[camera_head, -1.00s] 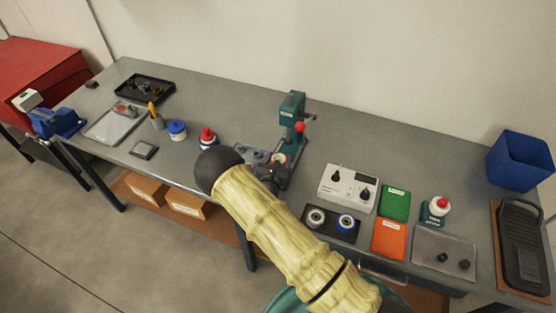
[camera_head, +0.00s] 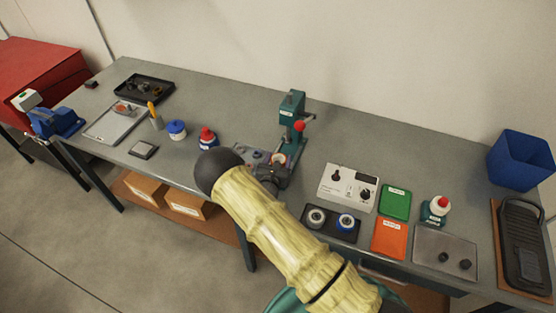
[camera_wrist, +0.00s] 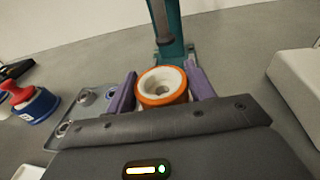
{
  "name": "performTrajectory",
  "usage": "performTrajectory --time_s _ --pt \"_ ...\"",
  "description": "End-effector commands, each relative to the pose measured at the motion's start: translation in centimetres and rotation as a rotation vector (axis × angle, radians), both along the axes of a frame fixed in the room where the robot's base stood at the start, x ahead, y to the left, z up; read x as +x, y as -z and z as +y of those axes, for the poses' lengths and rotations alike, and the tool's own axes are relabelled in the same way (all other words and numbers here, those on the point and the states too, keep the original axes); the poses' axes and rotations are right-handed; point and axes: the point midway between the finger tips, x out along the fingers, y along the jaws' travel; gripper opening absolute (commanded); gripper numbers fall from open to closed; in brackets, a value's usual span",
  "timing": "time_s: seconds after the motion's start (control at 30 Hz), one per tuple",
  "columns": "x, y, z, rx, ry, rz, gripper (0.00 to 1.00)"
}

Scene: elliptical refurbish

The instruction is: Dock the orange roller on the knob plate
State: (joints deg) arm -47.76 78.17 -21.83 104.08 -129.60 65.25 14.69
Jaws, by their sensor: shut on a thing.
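The orange roller (camera_wrist: 162,86), an orange ring with a white hub, is between the two purple fingers of my gripper (camera_wrist: 162,92) in the wrist view. My gripper is shut on it. In the head view my gripper (camera_head: 270,172) is in front of the green press, and the roller (camera_head: 279,158) shows small there. The knob plate is probably the grey plate with two dark knobs (camera_head: 432,250) at the right front of the bench, well to the right of my gripper. What lies under the roller is hidden by my gripper.
The green arbor press (camera_head: 291,120) stands just behind my gripper. A metal plate with round fittings (camera_wrist: 88,108) lies left of the fingers. A white control box (camera_head: 347,187), a black tray with two rollers (camera_head: 331,223), and green and orange pads (camera_head: 390,239) lie to the right.

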Motion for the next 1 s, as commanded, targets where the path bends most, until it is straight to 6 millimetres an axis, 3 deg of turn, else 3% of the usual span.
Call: performTrajectory --time_s 0.43,0.47,0.5,1.0 --pt "-0.3 1.6 -0.1 -0.002 0.0 0.018 0.27" --pt "-0.4 1.5 -0.1 -0.003 0.0 0.018 0.59" --pt "-0.4 1.6 -0.1 -0.003 0.0 0.019 0.63" --pt "-1.6 1.5 0.1 -0.005 0.0 0.025 0.63"
